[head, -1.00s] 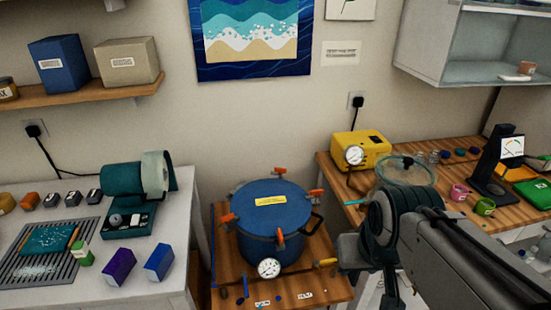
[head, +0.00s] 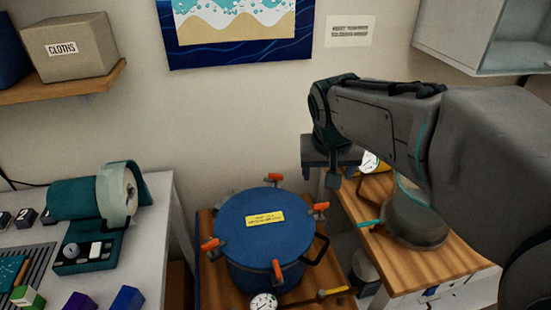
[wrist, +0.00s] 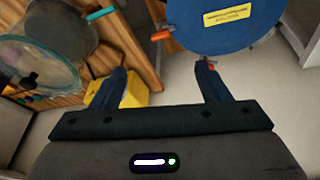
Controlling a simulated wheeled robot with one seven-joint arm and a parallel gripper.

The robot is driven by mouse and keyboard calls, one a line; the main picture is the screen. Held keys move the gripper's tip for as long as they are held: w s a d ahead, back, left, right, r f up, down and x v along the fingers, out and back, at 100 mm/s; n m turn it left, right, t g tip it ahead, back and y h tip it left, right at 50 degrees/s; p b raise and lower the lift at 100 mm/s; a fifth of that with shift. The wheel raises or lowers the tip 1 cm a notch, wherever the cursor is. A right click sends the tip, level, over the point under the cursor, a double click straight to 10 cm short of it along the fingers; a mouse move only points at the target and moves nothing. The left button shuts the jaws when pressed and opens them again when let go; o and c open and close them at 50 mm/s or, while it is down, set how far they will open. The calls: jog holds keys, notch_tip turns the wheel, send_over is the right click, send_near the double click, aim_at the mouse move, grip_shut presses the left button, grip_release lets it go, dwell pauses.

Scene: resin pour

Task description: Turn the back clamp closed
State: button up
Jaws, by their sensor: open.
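A blue pressure pot (head: 240,215) with a yellow label on its lid stands on a low wooden stand. Orange-handled clamps sit around its rim. The back clamp (head: 273,179) is at the lid's far edge; I cannot tell how far its handle is turned. My gripper (head: 333,178) hangs above and to the right of the back clamp, apart from it. In the wrist view my gripper (wrist: 160,84) is open and empty, its fingers well apart. The lid (wrist: 215,28) shows beyond it. A small red-orange clamp part (wrist: 211,66) shows beside the right fingertip, mostly hidden.
The right clamp (head: 320,207) stands on the rim nearest the wooden bench (head: 445,255). A yellow machine (wrist: 133,92) and a glass chamber (head: 415,220) are on that bench, partly behind my arm. A white table (head: 150,230) is left. The wall stands close behind the pot.

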jog(key=w+a+f+b, duration=0.1)
jog(key=w+a+f, duration=0.15)
jog(key=w, duration=0.35)
jog(key=w+a+f+b, duration=0.2)
jog(key=w+a, duration=0.1)
jog(key=w, duration=0.2)
jog(key=m+b, duration=0.2)
send_near(276, 174)
jog(key=shift+t, duration=0.3)
jog(key=p+x, duration=0.1)
jog(key=x, duration=0.7)
jog(key=shift+f, duration=0.45)
jog(key=c, duration=1)
